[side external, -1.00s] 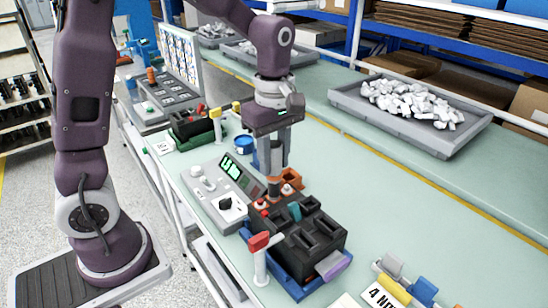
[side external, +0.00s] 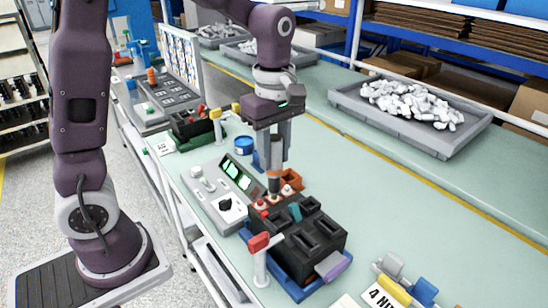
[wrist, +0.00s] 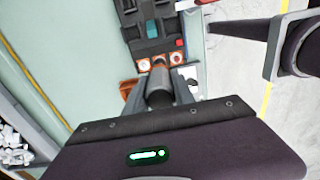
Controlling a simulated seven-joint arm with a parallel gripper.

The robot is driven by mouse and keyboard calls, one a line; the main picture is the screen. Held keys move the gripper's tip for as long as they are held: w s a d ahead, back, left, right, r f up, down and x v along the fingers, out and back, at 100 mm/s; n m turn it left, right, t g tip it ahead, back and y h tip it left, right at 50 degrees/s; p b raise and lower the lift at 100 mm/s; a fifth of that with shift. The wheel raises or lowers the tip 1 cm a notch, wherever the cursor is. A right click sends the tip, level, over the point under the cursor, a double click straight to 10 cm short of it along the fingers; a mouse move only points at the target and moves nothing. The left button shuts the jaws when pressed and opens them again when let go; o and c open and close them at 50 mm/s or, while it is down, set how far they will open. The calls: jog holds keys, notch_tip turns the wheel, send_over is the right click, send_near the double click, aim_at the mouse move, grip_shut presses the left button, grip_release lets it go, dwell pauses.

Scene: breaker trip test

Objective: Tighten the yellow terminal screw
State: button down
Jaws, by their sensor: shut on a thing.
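The breaker (side external: 318,232) is a black block with a teal toggle (side external: 295,212); it also shows at the top of the wrist view (wrist: 148,28). My gripper (side external: 275,165) is shut on a dark grey cylindrical driver (wrist: 159,97) with an orange collar at its lower end. I cannot make out the yellow terminal screw; the driver covers the middle terminal. Whether the driver's tip touches a screw is hidden.
An orange holder (side external: 291,178) stands just behind the driver. A grey test panel (side external: 215,190) with a green screen and black knob is at left. A red-handled clamp (side external: 259,244) and a lavender one (side external: 333,265) flank the breaker.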

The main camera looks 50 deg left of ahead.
aim_at(274, 138)
jog(key=shift+r, duration=2.2)
